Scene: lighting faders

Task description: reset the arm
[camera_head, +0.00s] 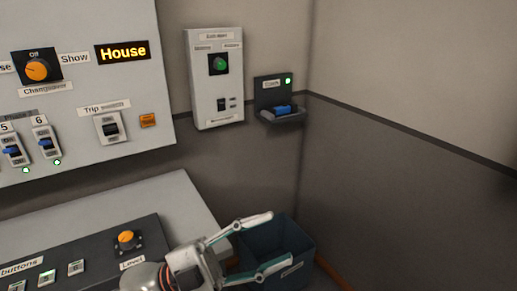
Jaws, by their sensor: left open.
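My left gripper (277,241) is at the bottom centre, its two fingers spread apart and pointing right. It is open with nothing between the fingers. It is in front of a dark blue bin (301,237) and to the right of the desk's orange Level knob (127,240). Only the end of my left arm shows at the bottom edge. My right gripper is not in view.
A wall panel (85,75) has an orange changeover knob (37,70), a lit "House" display (122,51), blue-handled switches and a Trip switch (111,128). An exit-door box (214,108) and a small shelf with a blue item (283,109) are on the wall. The right side is clear.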

